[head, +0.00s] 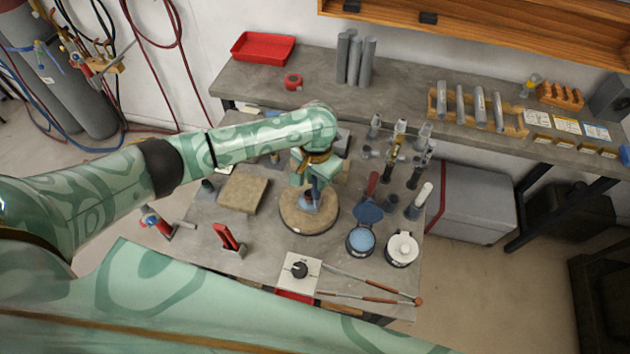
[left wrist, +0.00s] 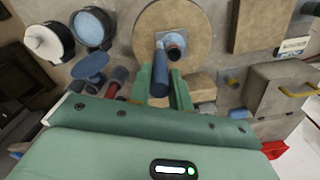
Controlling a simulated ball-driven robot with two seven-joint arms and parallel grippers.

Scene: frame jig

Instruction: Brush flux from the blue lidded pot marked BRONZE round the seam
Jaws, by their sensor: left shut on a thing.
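My left gripper (head: 312,182) is shut on a dark blue handle (left wrist: 162,82), probably a brush, above the round board (head: 292,222). In the left wrist view, the handle's far end lies at a small upright workpiece with a copper-coloured rim (left wrist: 176,46) on that board (left wrist: 145,22). I cannot tell whether they touch, and the seam is not clear. A dark pot with blue contents (head: 361,241) stands right of the board, its blue lid (head: 369,213) swung open. It also shows in the left wrist view (left wrist: 92,27). No marking is readable. My right gripper is not seen.
A white-lidded pot (head: 402,249) stands beside the blue one. Red-handled (head: 373,184) and white-handled (head: 422,196) tools stand behind. A tan block (head: 243,193) lies left of the board.

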